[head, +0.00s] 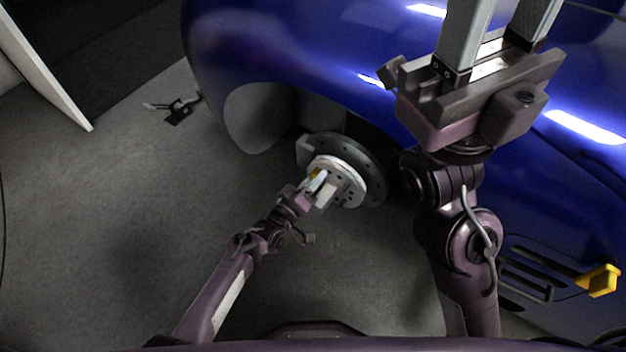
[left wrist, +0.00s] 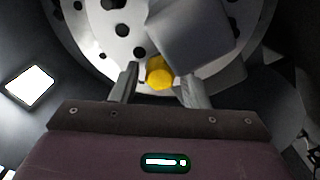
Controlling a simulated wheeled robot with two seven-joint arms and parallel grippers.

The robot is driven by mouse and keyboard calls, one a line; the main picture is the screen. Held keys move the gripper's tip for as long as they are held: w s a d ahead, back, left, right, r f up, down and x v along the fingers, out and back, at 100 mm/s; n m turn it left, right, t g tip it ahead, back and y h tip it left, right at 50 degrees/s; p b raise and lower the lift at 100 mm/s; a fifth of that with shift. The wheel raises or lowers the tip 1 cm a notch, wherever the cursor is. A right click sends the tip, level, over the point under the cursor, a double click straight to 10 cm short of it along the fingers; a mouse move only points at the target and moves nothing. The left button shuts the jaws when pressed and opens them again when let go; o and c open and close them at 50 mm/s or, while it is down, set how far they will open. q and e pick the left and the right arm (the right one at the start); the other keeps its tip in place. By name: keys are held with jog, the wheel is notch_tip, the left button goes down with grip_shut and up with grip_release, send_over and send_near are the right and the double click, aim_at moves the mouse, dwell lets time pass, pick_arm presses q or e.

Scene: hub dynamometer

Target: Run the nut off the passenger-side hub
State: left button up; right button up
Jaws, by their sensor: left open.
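The hub (head: 349,187) is a pale drilled disc face in front of a dark brake disc (head: 377,170), inside the blue car's wheel arch. A yellow nut (left wrist: 159,73) shows at the hub face in the left wrist view, beside a grey block (left wrist: 192,36). My left gripper (head: 318,184) is at the hub. Its fingers (left wrist: 160,88) are open, one on each side of the nut; I cannot tell whether they touch it. My right gripper (head: 502,22) is raised in front of the car, its fingers apart and their tips outside the picture.
The blue car body (head: 290,45) fills the upper right. A small dark stand (head: 177,110) is on the grey floor (head: 110,220) at the left. A yellow object (head: 600,280) is at the right edge.

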pick_arm(q)
jog(key=m+b, duration=0.1)
jog(key=m, duration=1.2)
jog(key=shift+m, duration=0.3)
grip_shut()
jog(key=n+p, duration=0.3)
jog(key=n, duration=2.1)
jog(key=shift+s+a, duration=0.1)
jog(key=shift+a, duration=0.05)
